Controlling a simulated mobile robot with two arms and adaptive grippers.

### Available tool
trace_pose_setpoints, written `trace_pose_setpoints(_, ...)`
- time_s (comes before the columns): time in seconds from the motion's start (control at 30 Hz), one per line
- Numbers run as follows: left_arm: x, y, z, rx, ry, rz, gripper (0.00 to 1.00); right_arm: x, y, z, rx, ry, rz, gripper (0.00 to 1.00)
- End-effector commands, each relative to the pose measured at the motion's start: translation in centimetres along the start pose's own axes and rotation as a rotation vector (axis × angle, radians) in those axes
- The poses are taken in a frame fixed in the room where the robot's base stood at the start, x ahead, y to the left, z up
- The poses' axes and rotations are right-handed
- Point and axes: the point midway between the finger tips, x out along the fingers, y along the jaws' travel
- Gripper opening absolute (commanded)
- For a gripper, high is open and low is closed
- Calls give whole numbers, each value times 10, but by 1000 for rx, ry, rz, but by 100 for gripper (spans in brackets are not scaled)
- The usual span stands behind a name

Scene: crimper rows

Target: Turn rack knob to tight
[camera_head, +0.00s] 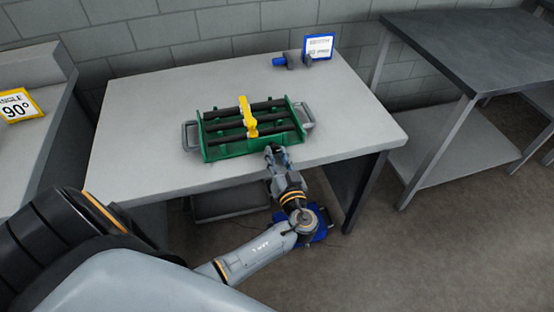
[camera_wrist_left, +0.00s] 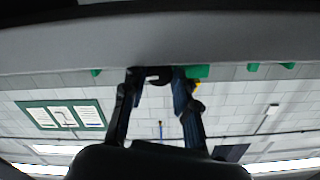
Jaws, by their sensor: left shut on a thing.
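The green rack (camera_head: 226,151) lies on the light grey table and holds several dark rods. A yellow bar (camera_head: 248,118) crosses over the rods. My left gripper (camera_head: 275,151) is at the rack's front edge, right of its middle, above the table's front edge. In the left wrist view its two fingers (camera_wrist_left: 157,80) are closed around a small dark piece, the rack knob (camera_wrist_left: 158,75). The fingers hide most of the knob, and I cannot read its setting. Bits of the green rack show beside the fingers (camera_wrist_left: 197,71). My right gripper is not in view.
A blue-framed sign (camera_head: 319,46) and a blue and grey tool (camera_head: 291,60) are at the back of the table (camera_head: 140,120). A yellow angle sign (camera_head: 18,106) stands on the left bench. A dark table (camera_head: 480,45) stands at right. The table's left side is clear.

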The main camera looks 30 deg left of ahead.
Motion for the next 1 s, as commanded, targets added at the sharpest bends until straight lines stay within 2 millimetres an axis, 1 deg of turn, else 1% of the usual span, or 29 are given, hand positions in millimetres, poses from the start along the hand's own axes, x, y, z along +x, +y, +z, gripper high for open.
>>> trace_pose_setpoints(0.03,0,1,2,36,-1,0,0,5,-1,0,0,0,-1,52)
trace_pose_setpoints(0.2,0,0,1,116,0,0,0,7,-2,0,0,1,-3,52)
trace_pose_setpoints(0.5,0,0,0,126,0,0,0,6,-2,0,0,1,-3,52)
trace_pose_setpoints(0.53,0,0,0,126,0,0,31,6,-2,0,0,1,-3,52)
trace_pose_setpoints(0.63,0,0,0,125,0,0,52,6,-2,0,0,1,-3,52)
trace_pose_setpoints(0.87,0,0,0,124,0,0,52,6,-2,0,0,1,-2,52)
trace_pose_setpoints(0.93,0,0,-1,124,0,0,52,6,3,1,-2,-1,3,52)
trace_pose_setpoints(1.0,0,-2,-4,122,0,0,52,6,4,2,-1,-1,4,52)
